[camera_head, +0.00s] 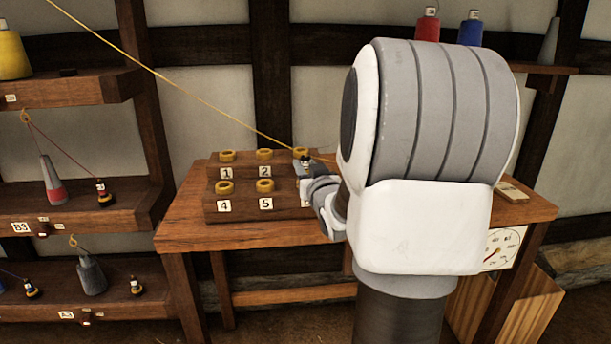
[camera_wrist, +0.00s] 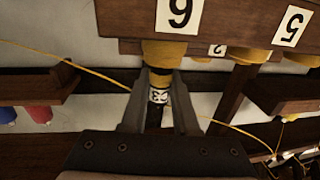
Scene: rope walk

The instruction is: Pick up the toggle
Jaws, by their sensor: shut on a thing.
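My gripper (camera_head: 310,172) is over the right end of the stepped wooden rack (camera_head: 238,205), by its back row. It is shut on the toggle (camera_wrist: 158,97), a small dark piece with a white marked label. In the wrist view my gripper (camera_wrist: 160,86) has a finger on each side of it. A yellow cord (camera_head: 190,93) runs down from the upper left to the toggle. In the wrist view the cord shows on both sides of the fingers. A yellow ring (camera_wrist: 163,52) sits just beyond the fingertips. I cannot tell whether the toggle touches it.
The rack has several yellow rings (camera_head: 227,155) with numbered labels and stands on a wooden table (camera_head: 180,236). My arm hides the table's middle right. Shelves (camera_head: 70,217) at left hold spools, cones and other toggles. A dial (camera_head: 503,248) is at lower right.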

